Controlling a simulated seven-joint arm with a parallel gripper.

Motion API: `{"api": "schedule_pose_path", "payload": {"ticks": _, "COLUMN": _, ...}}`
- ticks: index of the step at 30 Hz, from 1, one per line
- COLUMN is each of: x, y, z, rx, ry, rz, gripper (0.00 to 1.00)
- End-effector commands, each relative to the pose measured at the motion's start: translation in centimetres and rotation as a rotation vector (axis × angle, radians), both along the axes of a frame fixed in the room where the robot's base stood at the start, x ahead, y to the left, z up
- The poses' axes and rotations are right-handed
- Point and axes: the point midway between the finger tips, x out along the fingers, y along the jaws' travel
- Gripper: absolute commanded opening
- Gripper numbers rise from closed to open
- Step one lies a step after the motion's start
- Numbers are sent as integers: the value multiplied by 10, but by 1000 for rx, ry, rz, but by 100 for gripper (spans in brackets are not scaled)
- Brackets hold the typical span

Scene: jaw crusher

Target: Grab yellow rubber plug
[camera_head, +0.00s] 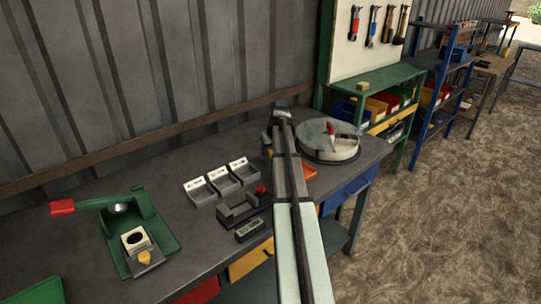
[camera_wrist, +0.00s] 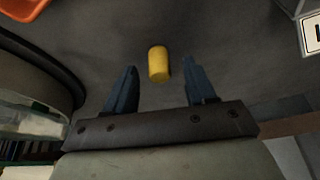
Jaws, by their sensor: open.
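The yellow rubber plug (camera_wrist: 158,64) is a small yellow cylinder on the dark grey bench top in the wrist view. It lies between and just beyond the lines of the two fingers of my gripper (camera_wrist: 161,82), with clear gaps to both. My gripper is open and empty. In the head view my arm covers the spot, and neither the plug nor the fingertips can be made out there.
A round grey drum (camera_head: 330,140) stands on the workbench (camera_head: 165,185) right of my arm, with an orange tray (camera_head: 309,171) beside it. Left of my arm are three grey bins (camera_head: 222,179), a small dark device with a red knob (camera_head: 244,207) and a green press (camera_head: 133,226).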

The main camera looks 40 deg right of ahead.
Motion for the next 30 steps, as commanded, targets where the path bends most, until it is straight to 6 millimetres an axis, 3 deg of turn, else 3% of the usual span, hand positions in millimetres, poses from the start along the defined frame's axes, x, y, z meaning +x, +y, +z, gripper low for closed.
{"api": "schedule_pose_path", "payload": {"ticks": 4, "x": 6, "y": -2, "z": -13, "rx": 0, "ry": 1, "rz": 0, "gripper": 55}}
{"api": "schedule_pose_path", "payload": {"ticks": 11, "x": 6, "y": -2, "z": -14, "rx": 0, "ry": 0, "rz": 0, "gripper": 55}}
{"api": "schedule_pose_path", "payload": {"ticks": 27, "x": 6, "y": -2, "z": -14, "rx": 0, "ry": 0, "rz": 0, "gripper": 3}}
{"api": "schedule_pose_path", "payload": {"ticks": 30, "x": 6, "y": -2, "z": -14, "rx": 0, "ry": 0, "rz": 0, "gripper": 0}}
